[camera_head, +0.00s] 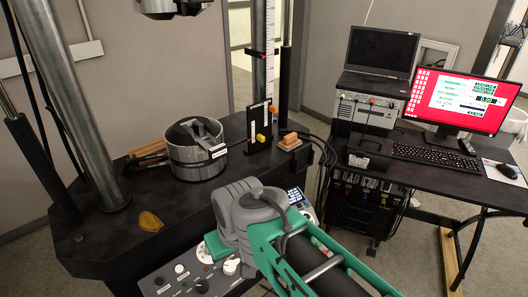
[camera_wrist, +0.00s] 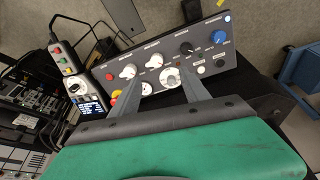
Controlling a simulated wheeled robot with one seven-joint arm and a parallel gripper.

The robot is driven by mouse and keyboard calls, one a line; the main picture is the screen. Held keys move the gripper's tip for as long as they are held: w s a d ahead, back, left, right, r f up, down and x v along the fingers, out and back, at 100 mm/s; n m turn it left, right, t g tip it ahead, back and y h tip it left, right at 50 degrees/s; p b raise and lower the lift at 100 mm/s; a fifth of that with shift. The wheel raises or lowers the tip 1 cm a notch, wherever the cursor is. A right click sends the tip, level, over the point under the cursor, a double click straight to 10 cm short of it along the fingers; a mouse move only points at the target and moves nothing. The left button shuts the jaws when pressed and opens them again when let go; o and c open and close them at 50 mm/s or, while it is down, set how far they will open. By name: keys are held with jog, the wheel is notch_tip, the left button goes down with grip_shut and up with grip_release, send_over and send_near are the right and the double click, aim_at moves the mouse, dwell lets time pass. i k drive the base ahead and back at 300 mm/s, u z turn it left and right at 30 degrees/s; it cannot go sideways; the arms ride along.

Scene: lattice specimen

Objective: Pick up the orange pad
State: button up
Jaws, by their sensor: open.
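A flat, irregular orange-yellow pad (camera_head: 150,221) lies on the dark machine bed at the left in the head view, in front of the grey ring-shaped part. A small orange-brown block (camera_head: 290,138) sits on a lighter base farther back, right of the centre. My gripper's fingers are hidden behind my grey wrist in the head view. In the wrist view my gripper (camera_wrist: 162,66) is open, with two grey fingers spread over the knob panel and nothing between them. The pad is not seen in the wrist view.
A grey cylindrical ring (camera_head: 194,160) and a thick metal column (camera_head: 72,95) stand near the pad. A control panel with knobs (camera_wrist: 170,62) lies below my gripper. A yellow piece (camera_head: 260,138) stands by a black plate. A desk with a red-screened monitor (camera_head: 462,100) is at right.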

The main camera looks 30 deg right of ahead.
aim_at(290, 142)
jog(key=u, duration=3.5)
jog(key=k, duration=2.3)
jog(key=z, duration=0.6)
jog(key=i, duration=0.45)
jog(key=u, duration=0.05)
